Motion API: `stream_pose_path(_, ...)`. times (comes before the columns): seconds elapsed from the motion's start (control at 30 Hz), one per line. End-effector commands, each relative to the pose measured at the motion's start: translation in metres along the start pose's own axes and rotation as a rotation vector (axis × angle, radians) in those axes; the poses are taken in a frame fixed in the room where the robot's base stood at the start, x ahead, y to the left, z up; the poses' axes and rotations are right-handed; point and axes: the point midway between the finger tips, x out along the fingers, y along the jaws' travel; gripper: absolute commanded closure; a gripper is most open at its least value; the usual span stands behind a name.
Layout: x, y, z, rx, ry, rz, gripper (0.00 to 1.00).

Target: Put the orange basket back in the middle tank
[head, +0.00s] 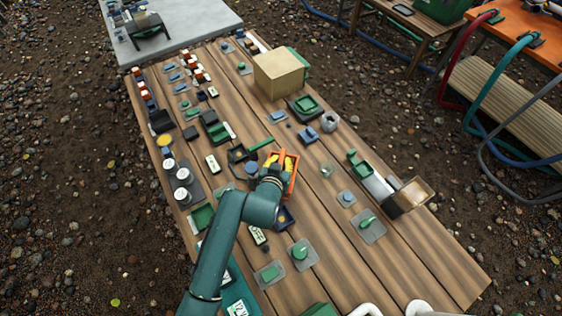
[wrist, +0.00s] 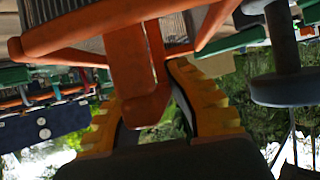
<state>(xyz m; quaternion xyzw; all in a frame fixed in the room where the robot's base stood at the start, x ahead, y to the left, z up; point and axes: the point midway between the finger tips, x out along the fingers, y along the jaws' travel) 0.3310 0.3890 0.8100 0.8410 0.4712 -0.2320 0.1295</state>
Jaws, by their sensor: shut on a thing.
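The orange basket (head: 292,180) is at my gripper (head: 282,163), over the middle of the plank table. In the wrist view the yellow fingers (wrist: 153,112) are shut on an upright orange part of the basket (wrist: 125,50), one finger on each side. Orange bars and grey mesh-like panels fill the top of that view. My wrist hides part of the basket in the head view, and I cannot tell whether it touches anything below. I cannot tell which container is the middle tank.
The plank table (head: 320,240) is crowded with small parts. White-topped cylinders (head: 183,174) stand left. A clear-sided box (head: 410,197) sits at the right edge. Bare planks lie front right.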

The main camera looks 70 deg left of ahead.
Motion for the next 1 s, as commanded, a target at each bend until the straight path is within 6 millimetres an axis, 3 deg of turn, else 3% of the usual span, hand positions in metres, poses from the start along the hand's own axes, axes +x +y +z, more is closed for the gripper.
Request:
stream_pose_path(0.07, 0.001, 0.000, 0.002, 0.000, 0.000, 0.000, 1.00)
stream_pose_path(0.1, 0.002, 0.000, 0.003, 0.000, -0.001, 0.000, 0.84)
stream_pose_path(0.2, 0.001, 0.000, 0.002, 0.000, -0.001, 0.000, 0.67)
stream_pose_path(0.53, -0.002, 0.000, -0.002, 0.000, 0.000, 0.000, 0.67)
stream_pose_path(0.67, -0.024, 0.000, -0.002, 0.000, -0.003, 0.000, 0.67)
stream_pose_path(1.0, -0.105, 0.000, -0.002, 0.000, -0.003, 0.001, 0.67)
